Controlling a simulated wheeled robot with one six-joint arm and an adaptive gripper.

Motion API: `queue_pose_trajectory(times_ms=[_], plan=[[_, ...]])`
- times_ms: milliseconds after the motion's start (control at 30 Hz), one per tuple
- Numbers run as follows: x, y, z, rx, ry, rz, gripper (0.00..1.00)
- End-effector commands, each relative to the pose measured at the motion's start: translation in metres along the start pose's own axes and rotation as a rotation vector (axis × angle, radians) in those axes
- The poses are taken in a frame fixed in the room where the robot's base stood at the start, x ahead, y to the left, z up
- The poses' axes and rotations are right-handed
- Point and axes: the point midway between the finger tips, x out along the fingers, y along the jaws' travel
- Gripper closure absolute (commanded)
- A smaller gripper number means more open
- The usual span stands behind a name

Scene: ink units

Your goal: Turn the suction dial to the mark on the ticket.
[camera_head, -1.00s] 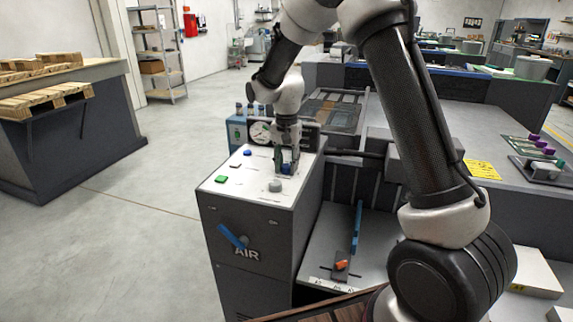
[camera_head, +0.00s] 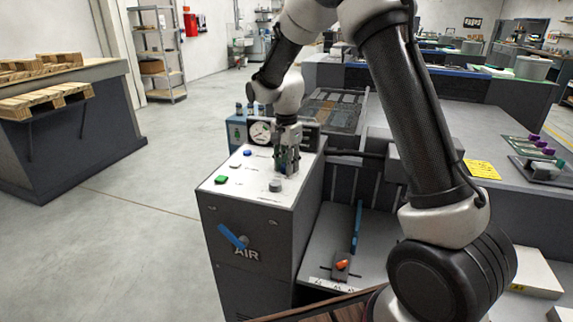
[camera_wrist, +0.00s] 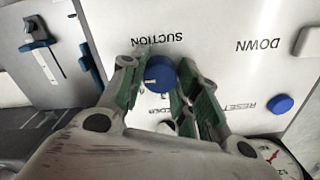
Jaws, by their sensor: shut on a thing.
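The suction dial (camera_wrist: 158,74) is a round blue knob beside the printed word SUCTION on the white panel (camera_wrist: 215,55). A pale line marks its face. My gripper (camera_wrist: 160,80) has its green-padded fingers shut on the dial, one on each side. In the head view my gripper (camera_head: 288,166) points down onto the far right part of the cabinet's white top (camera_head: 255,184), and its fingers hide the dial. I cannot make out the dial's scale marks, and I cannot identify the ticket for certain.
A blue button (camera_wrist: 280,104) by the word RESET lies close to my fingers. A green button (camera_head: 221,179) and a grey knob (camera_head: 275,185) are also on the cabinet top. A gauge (camera_head: 260,132) stands behind. A blue lever (camera_head: 231,236) sits on the cabinet front.

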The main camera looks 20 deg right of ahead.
Motion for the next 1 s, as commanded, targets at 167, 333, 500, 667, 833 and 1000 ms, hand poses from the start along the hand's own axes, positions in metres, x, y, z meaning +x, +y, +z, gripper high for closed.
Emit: queue_pose_trajectory(times_ms=[167,333,500,667,833,1000], plan=[[-0.001,-0.001,-0.001,0.000,0.001,-0.004,0.92],[-0.001,-0.001,-0.001,0.000,0.001,-0.003,0.48],[-0.001,-0.001,0.000,0.000,0.001,-0.002,0.45],[-0.001,0.000,0.000,-0.001,0.000,-0.001,0.45],[-0.019,-0.001,0.000,-0.001,0.001,-0.004,0.45],[-0.057,-0.001,-0.001,0.000,0.002,-0.006,0.45]])
